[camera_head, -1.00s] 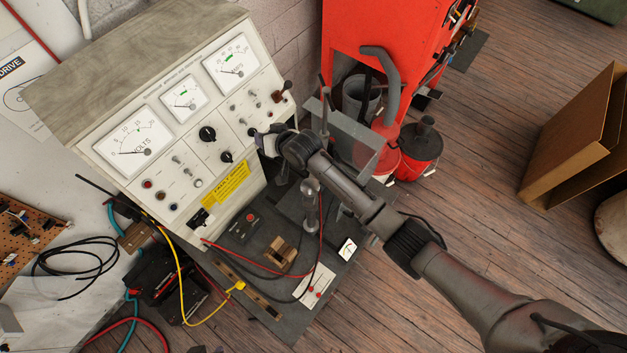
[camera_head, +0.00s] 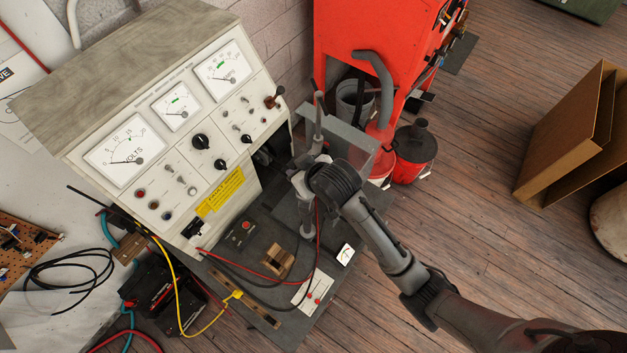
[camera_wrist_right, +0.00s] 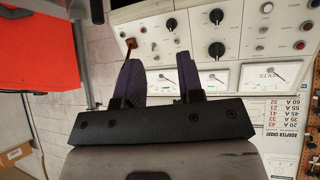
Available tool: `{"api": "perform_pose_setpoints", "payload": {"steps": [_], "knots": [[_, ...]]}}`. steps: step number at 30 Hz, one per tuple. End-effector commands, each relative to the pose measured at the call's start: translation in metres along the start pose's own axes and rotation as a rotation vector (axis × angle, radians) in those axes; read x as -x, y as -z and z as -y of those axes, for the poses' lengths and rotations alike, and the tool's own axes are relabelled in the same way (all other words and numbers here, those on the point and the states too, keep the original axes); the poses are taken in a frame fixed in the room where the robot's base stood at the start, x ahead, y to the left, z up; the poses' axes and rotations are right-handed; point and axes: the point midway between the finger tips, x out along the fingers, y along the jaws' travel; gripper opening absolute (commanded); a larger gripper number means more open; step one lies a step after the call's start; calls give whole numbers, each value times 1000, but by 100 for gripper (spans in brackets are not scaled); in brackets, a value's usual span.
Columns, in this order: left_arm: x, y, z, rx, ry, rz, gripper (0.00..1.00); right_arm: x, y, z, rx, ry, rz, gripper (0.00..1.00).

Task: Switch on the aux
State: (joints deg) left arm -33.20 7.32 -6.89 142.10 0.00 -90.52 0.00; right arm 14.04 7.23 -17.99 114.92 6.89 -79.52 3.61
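The cream test-bench panel (camera_head: 175,145) faces me in the head view. It bears three dial meters, black knobs, round buttons and several small toggle switches (camera_head: 236,127). The labels are too small to read, so I cannot tell which switch is the aux or how it is set. A brown-knobbed lever (camera_head: 275,99) sits at the panel's right edge. My right gripper (camera_wrist_right: 158,66) shows two separated fingers with panel visible between them and nothing held. In the head view it is in front of the panel's right side, apart from it, mostly hidden by its wrist. My left gripper is out of view.
A vertical post and grey guard plate (camera_head: 345,130) stand close by my right wrist. Below lie a dark bench plate (camera_head: 240,255), red and yellow cables (camera_head: 180,290) and a battery. A red cabinet (camera_head: 340,40) and red can (camera_head: 415,155) stand behind.

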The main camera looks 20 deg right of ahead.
Motion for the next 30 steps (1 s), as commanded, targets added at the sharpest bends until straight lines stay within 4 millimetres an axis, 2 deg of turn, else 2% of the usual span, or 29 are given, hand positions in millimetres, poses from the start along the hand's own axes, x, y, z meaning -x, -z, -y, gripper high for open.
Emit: {"api": "perform_pose_setpoints", "payload": {"steps": [4, 12, 30], "knots": [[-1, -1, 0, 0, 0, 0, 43, 11, -16, -2, -1, -11, 17, 35], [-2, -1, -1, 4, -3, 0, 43, 22, -30, -4, -3, -26, 34, 35], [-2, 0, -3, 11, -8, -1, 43, 24, -33, -5, -3, -28, 36, 35]]}}
